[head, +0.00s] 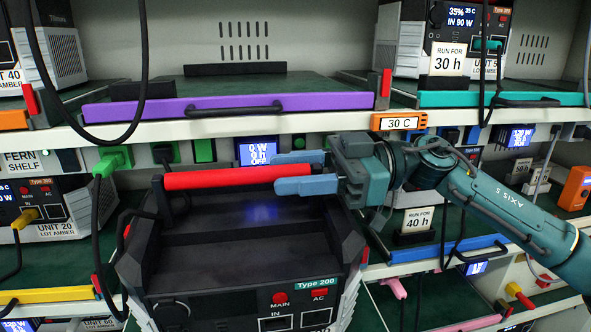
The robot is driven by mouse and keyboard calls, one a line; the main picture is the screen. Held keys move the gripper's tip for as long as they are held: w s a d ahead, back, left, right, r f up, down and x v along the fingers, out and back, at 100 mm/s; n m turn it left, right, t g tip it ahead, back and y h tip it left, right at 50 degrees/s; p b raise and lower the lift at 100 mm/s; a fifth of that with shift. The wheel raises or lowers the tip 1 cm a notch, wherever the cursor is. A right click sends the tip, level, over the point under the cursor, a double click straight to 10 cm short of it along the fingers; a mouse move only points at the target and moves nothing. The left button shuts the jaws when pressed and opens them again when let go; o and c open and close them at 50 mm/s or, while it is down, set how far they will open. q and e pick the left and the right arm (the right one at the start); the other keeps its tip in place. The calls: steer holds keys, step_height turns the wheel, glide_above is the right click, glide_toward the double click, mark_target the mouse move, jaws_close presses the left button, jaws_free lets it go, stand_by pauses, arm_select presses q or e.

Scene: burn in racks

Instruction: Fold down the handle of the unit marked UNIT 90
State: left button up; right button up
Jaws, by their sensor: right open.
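A dark power unit (245,262) labelled Type 200 stands in the middle of the head view. Its unit number is not readable here. Its red handle bar (225,179) stands raised above the top of the unit, running left to right. My right gripper (292,171) comes in from the right, with its two blue fingers apart, one above the other. The fingers are at the right end of the red bar, which appears to lie between or just behind them; contact cannot be told. My left gripper is not in view.
Above is a shelf with a purple-edged tray (230,102) and a 30 C tag (399,121). A small display (257,152) sits behind the handle. A green plug (113,159) and hanging cables are at the left. A RUN FOR 40 h card (418,220) stands at the right.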

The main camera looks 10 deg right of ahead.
jaws_close()
stand_by(0.4)
